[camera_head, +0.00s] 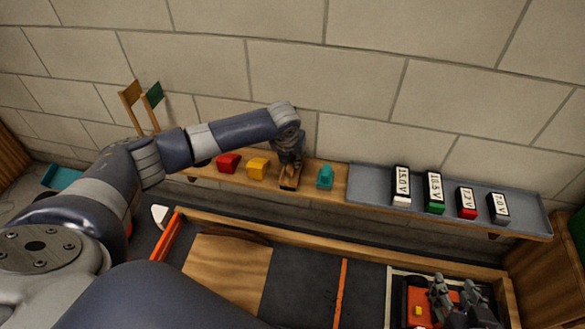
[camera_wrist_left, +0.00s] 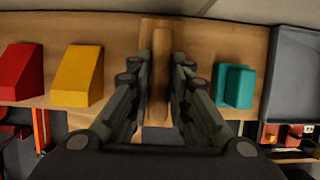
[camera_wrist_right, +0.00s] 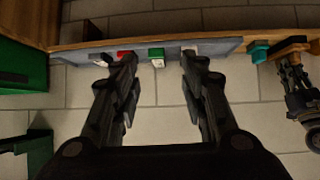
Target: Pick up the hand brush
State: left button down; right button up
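The wooden hand brush (camera_head: 289,182) lies on the wall shelf between a yellow block and a teal block. My left gripper (camera_head: 291,160) reaches down over it from above. In the left wrist view the brush's long handle (camera_wrist_left: 160,78) runs between the two fingers, which sit close against both its sides. The brush appears still on the shelf; its underside is hidden.
The shelf (camera_head: 339,176) also holds a red block (camera_head: 229,162), the yellow block (camera_head: 258,168) and the teal block (camera_head: 325,177). A grey tray (camera_head: 375,189) with several labelled boxes is to the right.

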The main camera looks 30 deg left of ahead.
dwell(0.4)
